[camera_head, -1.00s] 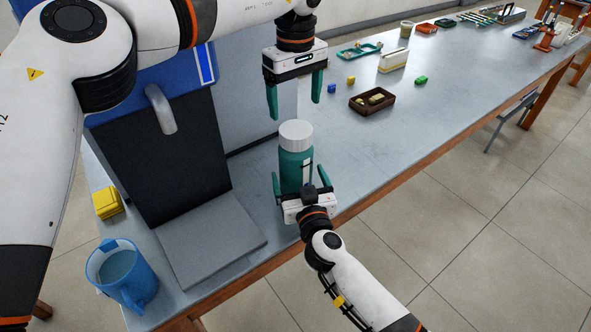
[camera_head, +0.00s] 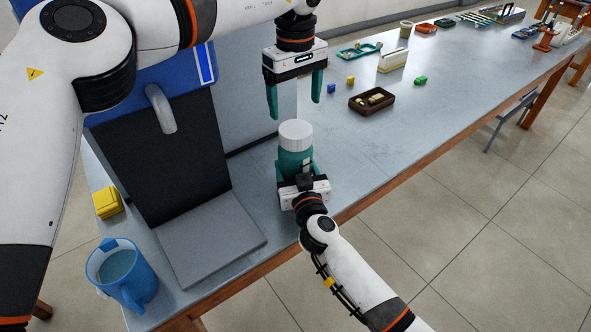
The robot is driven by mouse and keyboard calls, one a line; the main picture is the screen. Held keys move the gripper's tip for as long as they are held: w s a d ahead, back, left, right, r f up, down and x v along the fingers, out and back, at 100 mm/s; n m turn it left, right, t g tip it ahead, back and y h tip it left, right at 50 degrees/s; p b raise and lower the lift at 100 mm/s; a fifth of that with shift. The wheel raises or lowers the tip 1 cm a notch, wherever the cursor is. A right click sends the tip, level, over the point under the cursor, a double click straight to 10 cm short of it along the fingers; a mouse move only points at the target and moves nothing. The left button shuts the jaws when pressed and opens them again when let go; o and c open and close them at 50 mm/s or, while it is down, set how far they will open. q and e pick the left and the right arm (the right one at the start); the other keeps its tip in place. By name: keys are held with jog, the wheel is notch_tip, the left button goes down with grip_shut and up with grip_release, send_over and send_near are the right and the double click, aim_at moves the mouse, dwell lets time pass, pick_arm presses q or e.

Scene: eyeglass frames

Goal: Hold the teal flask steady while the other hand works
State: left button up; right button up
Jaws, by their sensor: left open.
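The teal flask (camera_head: 295,160) with a white cap (camera_head: 295,135) stands upright near the table's front edge. My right gripper (camera_head: 297,172) comes from the front, low against the flask, with its fingers along both sides. Its body hides the flask's lower part, and I cannot tell whether the fingers press on it. My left gripper (camera_head: 294,99) points down above and just behind the cap. Its fingers are spread apart with nothing between them, clear of the flask.
A dark stand with a grey base (camera_head: 210,240) is left of the flask. A blue mug (camera_head: 122,275) and a yellow block (camera_head: 107,203) are at the left. A brown tray (camera_head: 358,105) and small blocks lie behind right. The table right of the flask is clear.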

jog(key=o, duration=1.4)
jog(key=shift+c, duration=0.2)
jog(key=shift+s, duration=0.1)
